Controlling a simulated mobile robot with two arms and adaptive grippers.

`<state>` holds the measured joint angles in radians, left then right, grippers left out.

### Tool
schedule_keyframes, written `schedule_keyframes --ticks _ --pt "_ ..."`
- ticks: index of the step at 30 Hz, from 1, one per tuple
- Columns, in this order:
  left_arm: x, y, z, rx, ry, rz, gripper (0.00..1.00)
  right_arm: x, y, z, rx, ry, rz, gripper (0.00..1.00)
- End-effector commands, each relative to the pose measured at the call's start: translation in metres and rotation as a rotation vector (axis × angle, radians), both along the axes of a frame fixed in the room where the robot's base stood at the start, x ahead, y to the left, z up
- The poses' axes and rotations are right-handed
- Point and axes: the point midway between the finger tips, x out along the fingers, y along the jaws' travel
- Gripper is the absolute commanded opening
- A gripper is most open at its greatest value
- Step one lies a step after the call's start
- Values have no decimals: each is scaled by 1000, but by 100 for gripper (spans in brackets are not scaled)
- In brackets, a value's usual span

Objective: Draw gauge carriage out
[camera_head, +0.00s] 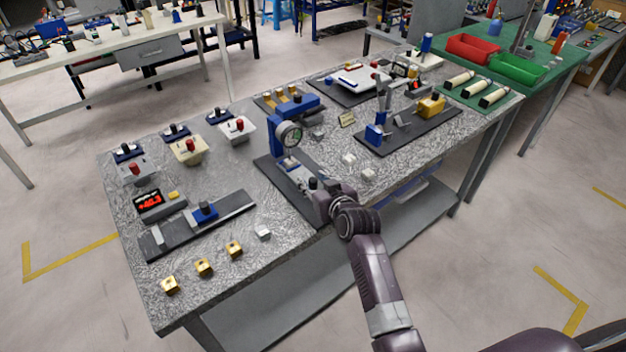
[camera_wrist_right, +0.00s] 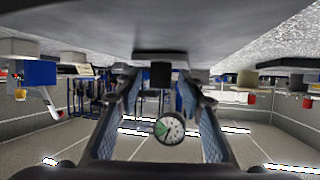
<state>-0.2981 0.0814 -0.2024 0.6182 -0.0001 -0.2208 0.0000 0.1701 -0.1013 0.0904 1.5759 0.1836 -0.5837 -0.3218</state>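A blue gauge stand with a round dial (camera_head: 288,137) stands on a dark base plate (camera_head: 272,172) near the middle of the grey table. A light grey slide, apparently the gauge carriage (camera_head: 297,173), lies on this base in front of the dial. My right gripper (camera_head: 320,192) is at the front end of the base and hides part of it. In the right wrist view, which looks upside down, its two fingers (camera_wrist_right: 162,88) stand apart, with a dark knob (camera_wrist_right: 160,74) between them and gaps on both sides. The dial also shows there (camera_wrist_right: 169,129). My left gripper is out of view.
To the left are a digital readout (camera_head: 150,203), a rail with a blue slider (camera_head: 205,212) and several brass blocks (camera_head: 204,267). To the right is another fixture with a yellow block (camera_head: 431,105). Small pale blocks (camera_head: 349,158) lie close to my right gripper.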

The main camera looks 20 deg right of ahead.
Motion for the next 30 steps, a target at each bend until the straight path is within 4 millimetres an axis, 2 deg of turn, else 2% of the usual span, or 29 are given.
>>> schedule_keyframes --ticks 3,10,20,30 --pt "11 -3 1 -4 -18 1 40 2 0 -1 1 1 0 36" --pt "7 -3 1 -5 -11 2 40 3 0 -2 1 1 0 36" --pt "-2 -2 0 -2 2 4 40 3 0 -2 1 1 0 0" --pt "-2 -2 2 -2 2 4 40 0 -1 -1 0 2 0 0"
